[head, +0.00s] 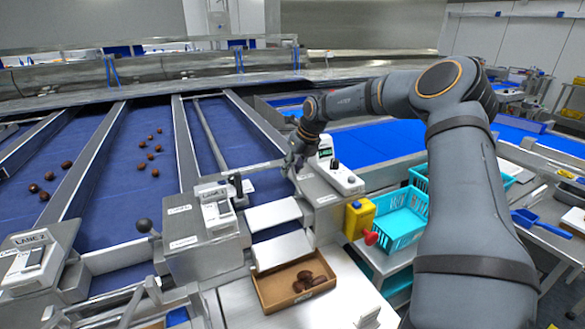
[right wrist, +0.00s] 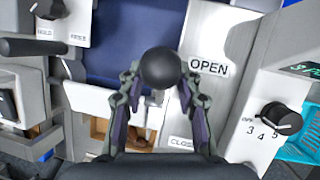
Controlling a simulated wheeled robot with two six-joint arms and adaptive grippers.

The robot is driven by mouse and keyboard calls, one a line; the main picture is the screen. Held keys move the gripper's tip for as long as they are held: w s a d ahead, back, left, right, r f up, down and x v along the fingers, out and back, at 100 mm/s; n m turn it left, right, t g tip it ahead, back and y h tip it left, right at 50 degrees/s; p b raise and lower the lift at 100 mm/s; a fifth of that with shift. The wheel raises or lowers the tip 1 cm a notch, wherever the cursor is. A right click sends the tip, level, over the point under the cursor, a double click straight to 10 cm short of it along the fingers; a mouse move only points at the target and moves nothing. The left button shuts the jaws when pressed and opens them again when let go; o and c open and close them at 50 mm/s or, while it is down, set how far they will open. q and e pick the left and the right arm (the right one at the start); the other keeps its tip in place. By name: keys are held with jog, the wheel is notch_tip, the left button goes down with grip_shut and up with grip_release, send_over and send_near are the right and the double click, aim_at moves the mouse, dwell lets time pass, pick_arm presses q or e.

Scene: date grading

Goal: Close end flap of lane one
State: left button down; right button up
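My right gripper (head: 297,160) is at the end of the rightmost blue lane (head: 225,135). In the right wrist view its two fingers (right wrist: 162,100) are apart, one on each side of a black ball knob (right wrist: 161,68). I cannot tell whether they touch it. The knob is beside the OPEN label (right wrist: 208,67) on a pale plate; the CLOSE label (right wrist: 180,141) is lower down, partly hidden. Pale plates (head: 273,215) lie at the lane's end, above a cardboard tray (head: 262,295) with several dates (head: 309,281). My left gripper is out of view.
A dial panel (head: 340,177) is right of the lane end, and a control box (head: 217,212) is left of it. Another ball lever (head: 144,226) stands further left.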

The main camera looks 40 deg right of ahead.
grip_shut()
dwell(0.5)
